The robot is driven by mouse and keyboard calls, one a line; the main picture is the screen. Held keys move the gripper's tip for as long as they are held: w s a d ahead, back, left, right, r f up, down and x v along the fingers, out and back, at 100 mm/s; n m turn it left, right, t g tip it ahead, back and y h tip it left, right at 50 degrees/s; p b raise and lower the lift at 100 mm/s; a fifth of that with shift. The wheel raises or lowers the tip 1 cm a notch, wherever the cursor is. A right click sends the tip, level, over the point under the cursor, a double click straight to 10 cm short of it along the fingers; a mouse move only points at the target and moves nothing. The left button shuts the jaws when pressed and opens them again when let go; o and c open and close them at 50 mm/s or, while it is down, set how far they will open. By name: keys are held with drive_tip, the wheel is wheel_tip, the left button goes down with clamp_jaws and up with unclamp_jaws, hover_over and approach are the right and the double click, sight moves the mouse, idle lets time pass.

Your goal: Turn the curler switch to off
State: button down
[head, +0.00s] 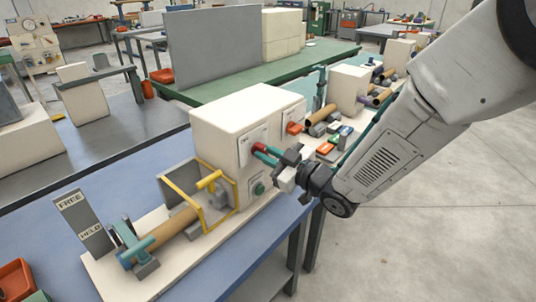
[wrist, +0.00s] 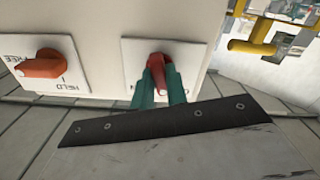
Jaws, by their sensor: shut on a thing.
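A red switch knob (head: 258,148) sits on a white plate on the front of the cream machine box (head: 222,120). My gripper (head: 268,155) reaches it from the right, with its teal fingers shut on the knob. In the wrist view the red knob (wrist: 160,62) stands between the two teal fingertips (wrist: 162,88). The plate's lettering is mostly hidden behind the fingers, so I cannot read the knob's setting or confirm its name.
In the wrist view an orange knob (wrist: 41,64) sits on a neighbouring plate marked FREE and HELD. A green button (head: 260,188) is below the red knob. A yellow guard frame (head: 203,208) and a brown tube (head: 172,227) stand at the left. Open floor lies at the right.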

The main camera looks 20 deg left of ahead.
drive_tip(key=shift+n, duration=2.2)
drive_tip(key=c, duration=1.4)
unclamp_jaws()
drive_tip(key=shift+d, duration=0.1)
drive_tip(key=v, duration=0.7)
drive_tip(key=shift+d, duration=0.35)
drive_tip(key=shift+s, duration=0.15)
